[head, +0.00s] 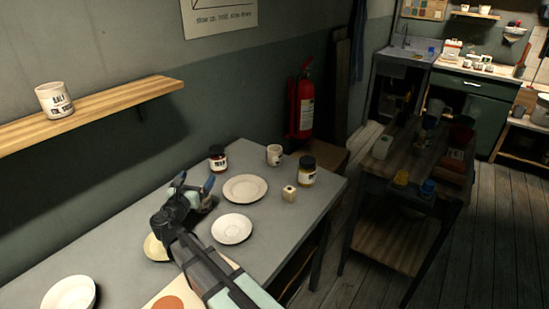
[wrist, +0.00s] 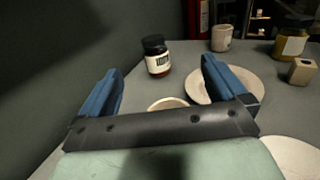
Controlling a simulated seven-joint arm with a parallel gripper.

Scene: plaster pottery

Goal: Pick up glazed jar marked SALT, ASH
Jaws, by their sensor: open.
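A pale jar (head: 55,100) with dark lettering stands upright on the wooden wall shelf at the left in the head view; its small lettering is hard to read. A pale cup-like jar (head: 274,155) with a small mark stands at the back of the grey table, and also shows in the wrist view (wrist: 222,38). I cannot tell which one is marked SALT, ASH.
A dark labelled jar (head: 217,158), a yellowish dark-lidded jar (head: 307,172), a cream cube (head: 289,193) and plates (head: 245,188) (head: 232,229) stand on the table. A bowl (head: 69,294) is at front left. The wall rises behind the shelf (head: 130,98).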

